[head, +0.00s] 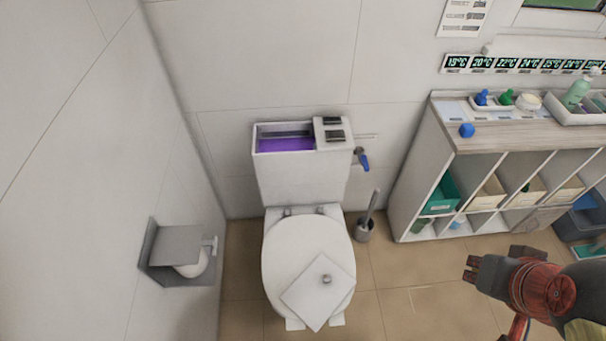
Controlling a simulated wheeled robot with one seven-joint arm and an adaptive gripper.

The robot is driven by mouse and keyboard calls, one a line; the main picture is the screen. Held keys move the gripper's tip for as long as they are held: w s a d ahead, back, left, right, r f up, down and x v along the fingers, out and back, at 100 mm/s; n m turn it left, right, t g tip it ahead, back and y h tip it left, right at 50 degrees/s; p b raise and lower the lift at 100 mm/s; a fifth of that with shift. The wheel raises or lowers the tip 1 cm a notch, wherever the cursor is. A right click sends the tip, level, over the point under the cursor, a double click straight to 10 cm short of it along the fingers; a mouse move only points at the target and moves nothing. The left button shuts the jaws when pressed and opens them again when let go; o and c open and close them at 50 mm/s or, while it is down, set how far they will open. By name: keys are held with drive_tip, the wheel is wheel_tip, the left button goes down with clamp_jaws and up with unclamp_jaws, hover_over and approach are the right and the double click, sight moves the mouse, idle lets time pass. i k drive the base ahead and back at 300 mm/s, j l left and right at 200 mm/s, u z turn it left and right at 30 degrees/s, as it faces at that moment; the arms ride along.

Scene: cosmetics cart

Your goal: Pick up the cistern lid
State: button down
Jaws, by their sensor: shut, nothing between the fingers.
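The cistern lid (308,297) is a pale square plate with a small round grey knob (326,280). It lies turned at an angle on the closed toilet seat cover, one corner toward the front. The cistern (303,178) behind is open on its left part, showing purple inside; its right part is covered and carries dark buttons. My gripper (469,269) is at the lower right, well to the right of the lid and apart from it. It is shut and empty.
A toilet brush in its holder (364,231) stands right of the toilet, below a blue-handled valve (363,160). A paper holder (172,258) juts from the left wall. A shelf unit (434,150) with bottles and bins stands at right. Floor between toilet and gripper is clear.

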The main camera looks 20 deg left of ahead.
sight(317, 293)
drive_tip(key=u, duration=1.25)
